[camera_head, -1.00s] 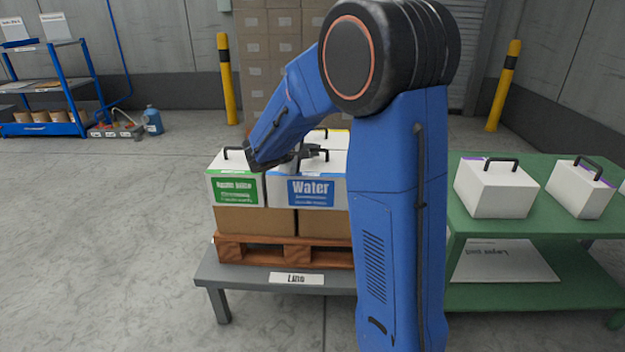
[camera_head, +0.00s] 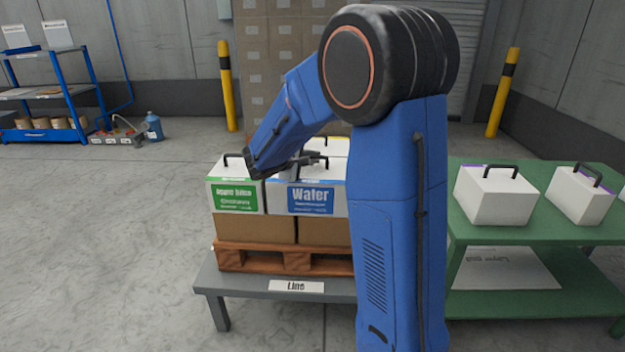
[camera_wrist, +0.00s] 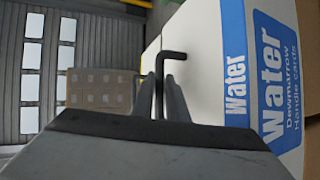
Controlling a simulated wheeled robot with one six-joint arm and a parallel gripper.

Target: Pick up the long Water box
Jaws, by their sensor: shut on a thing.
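The Water box (camera_head: 311,197) is white with a blue label and sits on the stacked brown boxes on the pallet, partly hidden behind my arm. Its label and white side also show in the wrist view (camera_wrist: 270,80). My gripper (camera_head: 305,158) is at the top of this box. In the wrist view my gripper (camera_wrist: 165,90) is shut on the dark handle (camera_wrist: 174,55). Whether the box is clear of the layer below cannot be told.
A green-labelled box (camera_head: 237,197) stands close at the left of the Water box. The wooden pallet (camera_head: 265,260) rests on a grey table (camera_head: 340,292) marked "Line". A green table (camera_head: 500,230) with white handled boxes is at the right. Yellow posts (camera_head: 228,90) stand behind.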

